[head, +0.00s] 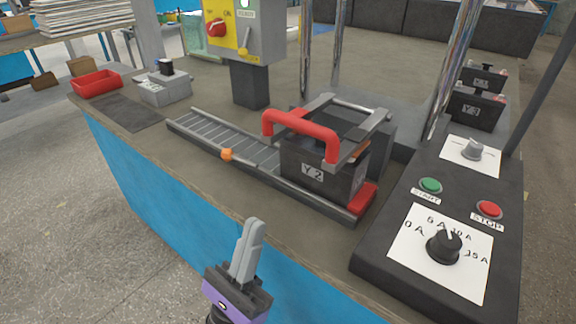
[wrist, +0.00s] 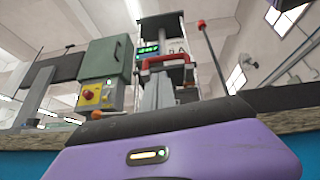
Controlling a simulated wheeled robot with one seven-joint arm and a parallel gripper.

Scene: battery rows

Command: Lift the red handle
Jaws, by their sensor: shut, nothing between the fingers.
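The red handle (head: 300,130) is a thick bar with bent ends on a grey metal frame. It stands above a black battery (head: 318,172) marked Y2, at the end of a grey roller track. The red handle also shows in the wrist view (wrist: 166,64), in the middle, some way beyond my gripper. My gripper (head: 253,225) is in front of the bench's blue side in the head view, below and left of the handle and apart from it. Its grey fingers are together, pointing up, with nothing between them.
A control panel (head: 400,240) with knobs and buttons is at the right. A yellow switch box (head: 228,30) stands behind the track. A red tray (head: 96,83) is at the far left. Shiny posts rise behind the battery. The bench edge lies between my gripper and the track.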

